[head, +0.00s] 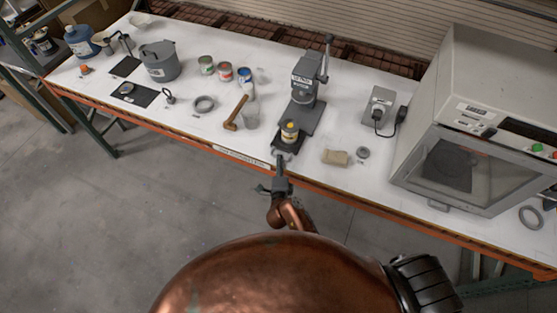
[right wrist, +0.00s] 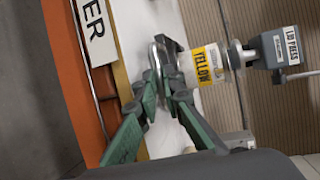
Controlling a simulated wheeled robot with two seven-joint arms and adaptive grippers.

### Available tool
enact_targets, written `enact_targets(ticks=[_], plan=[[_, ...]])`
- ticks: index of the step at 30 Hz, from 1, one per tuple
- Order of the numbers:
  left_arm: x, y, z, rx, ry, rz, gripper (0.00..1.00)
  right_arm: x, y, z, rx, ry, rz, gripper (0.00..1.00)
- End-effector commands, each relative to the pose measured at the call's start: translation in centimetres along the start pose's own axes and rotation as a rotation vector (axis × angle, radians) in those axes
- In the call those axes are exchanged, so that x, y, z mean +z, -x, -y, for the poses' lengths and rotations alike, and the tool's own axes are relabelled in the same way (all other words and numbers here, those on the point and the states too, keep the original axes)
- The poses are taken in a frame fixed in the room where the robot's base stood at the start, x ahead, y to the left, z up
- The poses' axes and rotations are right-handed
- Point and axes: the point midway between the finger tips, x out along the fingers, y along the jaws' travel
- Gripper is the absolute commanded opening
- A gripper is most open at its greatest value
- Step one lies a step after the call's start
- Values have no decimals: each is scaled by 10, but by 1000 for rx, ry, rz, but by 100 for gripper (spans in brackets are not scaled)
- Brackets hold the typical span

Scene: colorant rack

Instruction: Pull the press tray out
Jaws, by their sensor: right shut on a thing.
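The lid press (head: 303,90) stands on the white bench with its lever up. The press tray (head: 284,148) sticks out from the press base toward the bench front edge; in the right wrist view its dark end (right wrist: 172,46) shows. A tin with a yellow label (right wrist: 207,64) stands upright on the tray; it also shows in the head view (head: 289,133). My right gripper (head: 280,162) is at the tray's front end, its fingers (right wrist: 165,78) shut on the tray's handle (right wrist: 158,46). The fingers partly hide the handle. My left gripper is out of view.
A tan block (head: 335,157) and a small grey ring (head: 363,152) lie right of the tray. A large grey machine (head: 470,120) fills the right end. The floor before the bench is clear.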

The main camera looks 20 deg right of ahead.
Motion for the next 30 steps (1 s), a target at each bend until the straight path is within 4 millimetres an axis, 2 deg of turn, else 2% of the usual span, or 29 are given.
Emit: enact_targets(ticks=[5, 12, 14, 17, 30], plan=[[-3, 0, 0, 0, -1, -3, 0, -1, -1, 0, 1, 1, -2, 16], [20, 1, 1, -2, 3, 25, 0, 0, 0, 0, 0, 1, -1, 16], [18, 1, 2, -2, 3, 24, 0, -1, 4, 0, 0, 1, -1, 16], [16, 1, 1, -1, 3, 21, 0, -1, 15, 0, 1, 1, -2, 16], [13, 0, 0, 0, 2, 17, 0, -1, 100, -1, 2, 0, -2, 16]])
